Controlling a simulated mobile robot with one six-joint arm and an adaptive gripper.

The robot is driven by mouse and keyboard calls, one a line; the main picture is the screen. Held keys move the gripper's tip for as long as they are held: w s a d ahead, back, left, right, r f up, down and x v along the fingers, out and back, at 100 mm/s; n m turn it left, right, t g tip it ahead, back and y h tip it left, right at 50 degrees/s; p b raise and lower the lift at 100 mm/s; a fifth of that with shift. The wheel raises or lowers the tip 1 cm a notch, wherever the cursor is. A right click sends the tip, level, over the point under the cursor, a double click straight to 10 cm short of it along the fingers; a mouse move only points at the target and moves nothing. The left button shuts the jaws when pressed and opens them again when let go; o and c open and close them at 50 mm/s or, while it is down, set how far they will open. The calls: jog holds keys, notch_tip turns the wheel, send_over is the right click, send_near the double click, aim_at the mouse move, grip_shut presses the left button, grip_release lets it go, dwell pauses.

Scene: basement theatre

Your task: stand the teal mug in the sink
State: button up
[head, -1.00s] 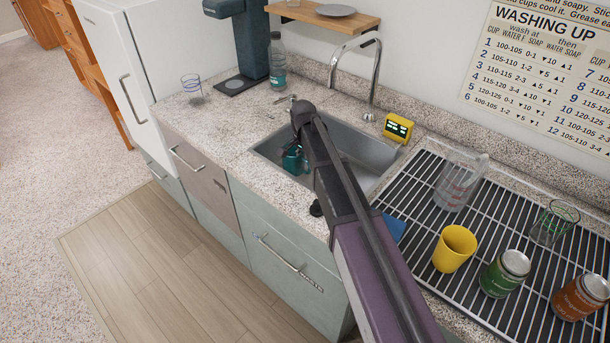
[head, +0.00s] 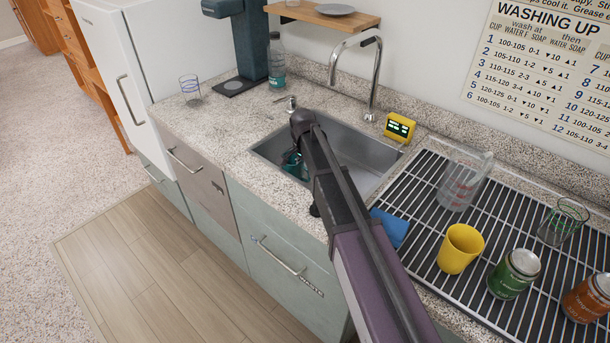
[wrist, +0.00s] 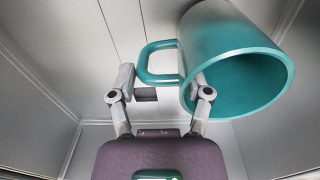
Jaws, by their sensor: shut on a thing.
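The teal mug (wrist: 232,60) fills the upper right of the wrist view, its mouth turned toward the camera and its handle (wrist: 150,62) to the left. My gripper (wrist: 163,82) is shut on the mug at its handle side, a finger on either side of the handle. In the head view a small part of the mug (head: 291,163) shows inside the sink (head: 372,153), at its front-left end. My arm hides the rest of the mug and the fingers. I cannot tell whether its base touches the sink floor.
The tap (head: 374,75) rises behind the sink, with a soap pump (head: 291,104) at its back left. A yellow timer (head: 399,127) stands at the back right. A blue sponge (head: 390,228), yellow cup (head: 459,248) and clear jug (head: 463,180) are to the right. The sink's right part looks empty.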

aim_at(384, 209)
jog(key=shift+f, duration=0.4)
jog(key=shift+f+b, duration=0.2)
jog(key=shift+b, duration=0.2)
jog(key=o, duration=1.3)
jog(key=shift+r, duration=0.1)
jog(key=shift+o, duration=0.2)
jog(key=shift+r+p, duration=0.2)
jog(key=shift+p, duration=0.1)
notch_tip(384, 209, up, 12)
jog(key=p, duration=1.1)
jog(key=shift+a+p, duration=0.25)
jog(key=shift+p, duration=0.15)
jog(key=shift+s+f, duration=0.1)
jog(key=s+d+n, duration=0.2)
jog(key=s+d, duration=0.5)
jog(key=s+d+n, duration=0.3)
jog(key=s+d, duration=0.4)
jog(key=s, duration=0.1)
jog(key=s+d+n, duration=0.3)
jog(key=s+d, duration=0.4)
jog(key=shift+s+d, duration=0.35)
jog(key=shift+d, duration=0.05)
